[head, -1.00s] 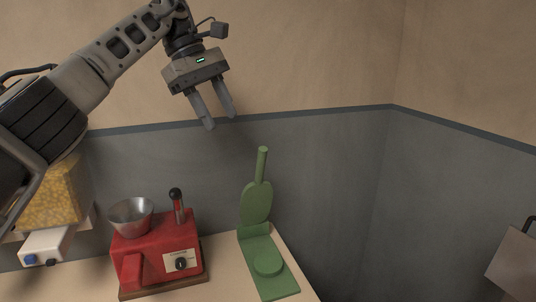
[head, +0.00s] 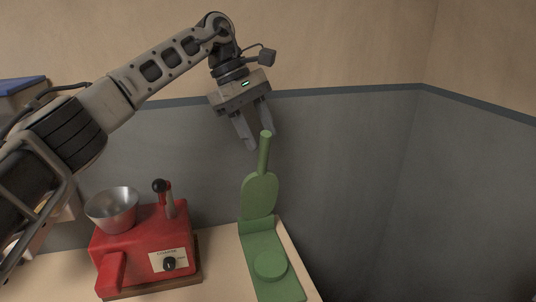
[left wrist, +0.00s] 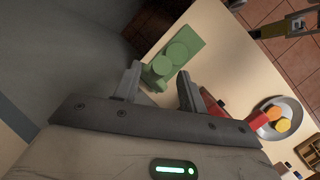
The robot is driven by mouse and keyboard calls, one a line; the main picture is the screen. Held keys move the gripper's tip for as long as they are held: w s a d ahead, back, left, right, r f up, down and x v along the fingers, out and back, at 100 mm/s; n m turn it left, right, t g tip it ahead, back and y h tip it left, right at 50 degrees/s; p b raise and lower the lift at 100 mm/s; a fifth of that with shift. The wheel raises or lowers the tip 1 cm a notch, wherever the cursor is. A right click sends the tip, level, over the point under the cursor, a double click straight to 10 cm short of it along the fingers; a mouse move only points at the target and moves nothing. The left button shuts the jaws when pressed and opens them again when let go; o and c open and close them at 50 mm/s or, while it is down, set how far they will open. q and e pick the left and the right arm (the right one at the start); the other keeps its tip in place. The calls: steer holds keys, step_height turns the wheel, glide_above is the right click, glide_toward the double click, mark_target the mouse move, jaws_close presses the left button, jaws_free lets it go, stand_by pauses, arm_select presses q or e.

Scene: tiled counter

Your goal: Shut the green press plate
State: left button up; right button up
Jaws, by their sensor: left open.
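The green press stands on the counter, its hinged green press plate (head: 259,196) raised upright with a handle (head: 264,152) pointing up. Its flat base (head: 262,250) carries a round raised disc (head: 270,265). My left gripper (head: 262,142) is open and empty, close to the top of the handle in the head view; I cannot tell whether it touches. In the left wrist view the press (left wrist: 178,52) shows beyond and between the open fingers (left wrist: 157,88).
A red machine (head: 145,245) with a metal bowl (head: 113,208) and a black-knobbed lever (head: 163,190) stands left of the press. The counter (head: 222,262) ends just right of the press. A plate of fruit (left wrist: 277,118) shows in the left wrist view.

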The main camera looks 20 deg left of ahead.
mark_target(268, 151)
arm_select(q)
steer(key=x, duration=0.4)
steer(key=shift+d+f, duration=0.15)
steer(key=shift+f, duration=0.2)
arm_select(e)
steer(key=shift+w+r, duration=0.25)
steer(key=shift+w, duration=0.1)
steer(key=shift+f, duration=0.15)
arm_select(q)
jaws_close()
arm_select(e)
steer(key=shift+s, duration=0.1)
arm_select(q)
steer(key=shift+f, duration=0.1)
arm_select(e)
steer(key=shift+s, duration=0.1)
